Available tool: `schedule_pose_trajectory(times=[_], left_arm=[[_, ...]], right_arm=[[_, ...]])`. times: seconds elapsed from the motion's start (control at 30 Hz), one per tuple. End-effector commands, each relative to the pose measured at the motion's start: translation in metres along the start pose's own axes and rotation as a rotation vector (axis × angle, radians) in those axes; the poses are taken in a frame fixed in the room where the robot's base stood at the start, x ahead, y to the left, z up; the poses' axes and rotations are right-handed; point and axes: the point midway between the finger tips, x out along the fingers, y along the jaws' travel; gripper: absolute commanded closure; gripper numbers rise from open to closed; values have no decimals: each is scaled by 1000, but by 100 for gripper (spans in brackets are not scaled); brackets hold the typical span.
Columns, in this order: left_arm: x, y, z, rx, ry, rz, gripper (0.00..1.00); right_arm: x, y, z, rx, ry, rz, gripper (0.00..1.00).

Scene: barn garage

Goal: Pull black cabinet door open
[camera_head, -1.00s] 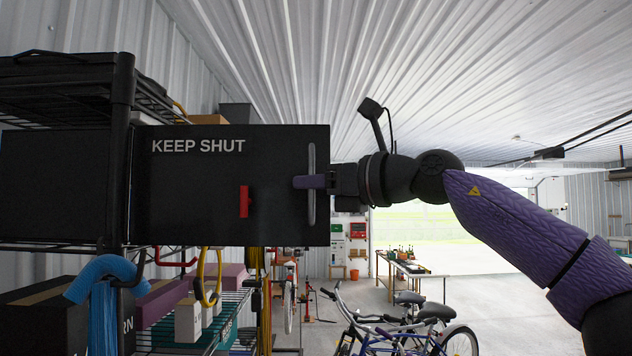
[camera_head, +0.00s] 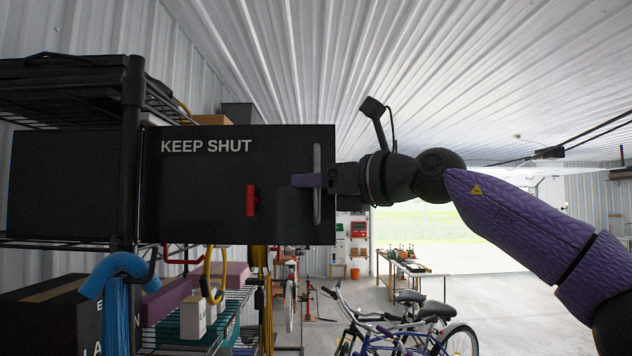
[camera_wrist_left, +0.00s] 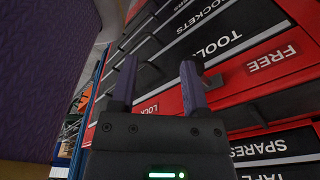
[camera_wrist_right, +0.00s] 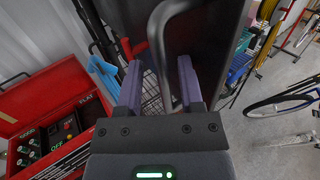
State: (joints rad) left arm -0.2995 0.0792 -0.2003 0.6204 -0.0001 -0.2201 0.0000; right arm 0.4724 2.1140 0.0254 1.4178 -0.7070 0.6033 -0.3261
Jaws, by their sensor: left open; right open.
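The black cabinet door (camera_head: 205,195) reads "KEEP SHUT" and has a small red latch (camera_head: 251,201) and a long grey vertical handle (camera_head: 317,186) near its right edge. My right gripper (camera_head: 306,181) is at the handle, with one purple finger showing in front of the door. In the right wrist view, the grey handle (camera_wrist_right: 157,42) passes between the two open fingers of the right gripper (camera_wrist_right: 160,85). Whether they touch it is unclear. My left gripper (camera_wrist_left: 158,85) is open and empty in the left wrist view, before red drawers; it is not in the head view.
Bicycles (camera_head: 405,328) and a workbench (camera_head: 408,268) stand beyond. A red toolbox (camera_wrist_right: 60,110) is at the left in the right wrist view. Labelled red drawers (camera_wrist_left: 265,75) are close to my left gripper.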

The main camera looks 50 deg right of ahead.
Motion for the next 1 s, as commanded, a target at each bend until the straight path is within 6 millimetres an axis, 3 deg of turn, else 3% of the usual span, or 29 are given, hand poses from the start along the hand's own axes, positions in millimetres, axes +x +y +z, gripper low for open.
schedule_pose_trajectory(times=[0.13,0.3,0.5,0.63,1.0], left_arm=[[8,0,1,0,0,0,41],[33,0,3,0,0,0,41],[43,1,4,0,-1,0,41],[44,1,4,0,-2,0,41],[44,1,5,0,-2,0,41]], right_arm=[[-10,0,-2,-1,-3,-1,52],[-53,0,-5,0,-6,-2,52],[-91,0,-2,0,-3,-1,52],[-99,0,-1,0,-1,0,52],[-98,0,-1,2,0,2,52]])
